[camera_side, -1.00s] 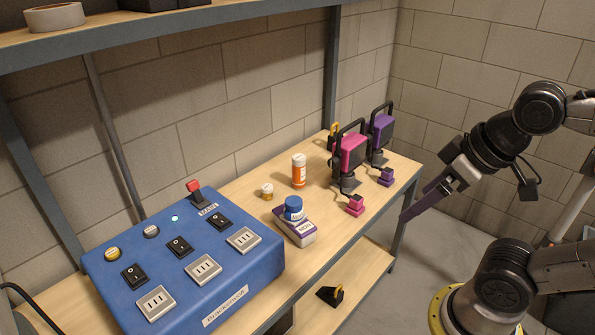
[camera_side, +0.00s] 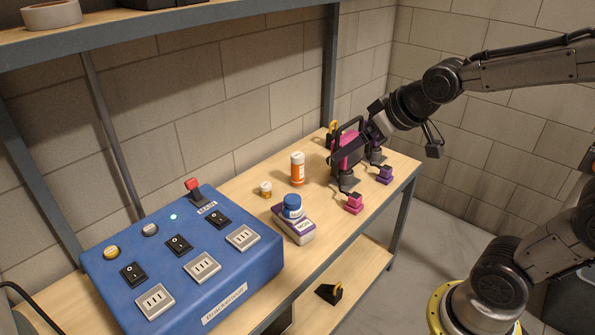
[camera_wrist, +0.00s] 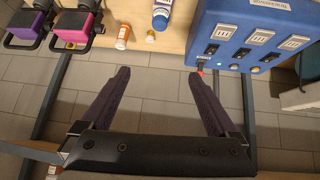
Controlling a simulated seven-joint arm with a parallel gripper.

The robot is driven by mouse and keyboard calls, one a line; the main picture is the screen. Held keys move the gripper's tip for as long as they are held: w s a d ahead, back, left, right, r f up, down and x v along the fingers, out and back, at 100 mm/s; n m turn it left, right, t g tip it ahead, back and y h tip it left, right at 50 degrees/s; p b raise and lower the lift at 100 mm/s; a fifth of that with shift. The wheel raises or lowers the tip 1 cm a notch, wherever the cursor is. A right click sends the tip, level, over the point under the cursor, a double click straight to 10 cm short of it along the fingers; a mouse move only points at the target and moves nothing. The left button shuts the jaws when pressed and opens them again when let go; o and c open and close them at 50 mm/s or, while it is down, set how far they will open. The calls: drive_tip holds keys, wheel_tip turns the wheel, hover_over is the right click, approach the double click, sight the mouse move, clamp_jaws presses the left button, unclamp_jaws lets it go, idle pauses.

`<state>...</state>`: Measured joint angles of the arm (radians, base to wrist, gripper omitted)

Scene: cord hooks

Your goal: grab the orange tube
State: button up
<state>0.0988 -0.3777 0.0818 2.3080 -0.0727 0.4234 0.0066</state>
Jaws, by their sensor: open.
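The orange tube (camera_side: 298,169) is an orange bottle with a white cap. It stands upright on the wooden shelf in the side view, left of the pink device. In the wrist view the orange tube (camera_wrist: 122,36) shows near the shelf edge, beyond my left finger. My gripper (camera_wrist: 157,78) is open, with two long dark fingers spread wide and nothing between them. In the side view my gripper (camera_side: 343,153) reaches in over the pink and purple devices, to the right of the tube and apart from it. Part of the devices is hidden behind it.
A small yellow-and-white bottle (camera_side: 265,189) stands left of the tube. A blue switch box (camera_side: 185,262) fills the left.

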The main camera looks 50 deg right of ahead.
drive_tip(key=w+d+f+t, duration=0.2)
drive_tip(key=w+d+f, duration=0.2)
drive_tip(key=w, duration=0.4)
drive_tip(key=w+d+f+t+h, duration=0.1)
drive_tip(key=w+d+f, duration=0.3)
drive_tip(key=w, duration=0.5)
drive_tip(key=w+d+f+t, duration=0.2)
drive_tip(key=w+d+f, duration=0.2)
drive_tip(key=w, duration=0.4)
drive_tip(key=t, duration=0.4)
approach(292, 158)
drive_tip(key=w+f, duration=0.1)
drive_tip(key=s+d+f+m+h, duration=0.1)
drive_tip(key=s+f+m, duration=0.1)
drive_tip(key=w+d, duration=0.1)
drive_tip(key=w, duration=0.3)
drive_tip(key=w+d, duration=0.1)
drive_tip(key=w, duration=0.4)
drive_tip(key=w+d, duration=0.1)
drive_tip(key=w, duration=0.3)
drive_tip(key=shift+w+d+f, duration=0.1)
drive_tip(key=shift+w+f, duration=0.1)
drive_tip(key=shift+f, duration=0.05)
drive_tip(key=shift+r, duration=0.1)
clamp_jaws()
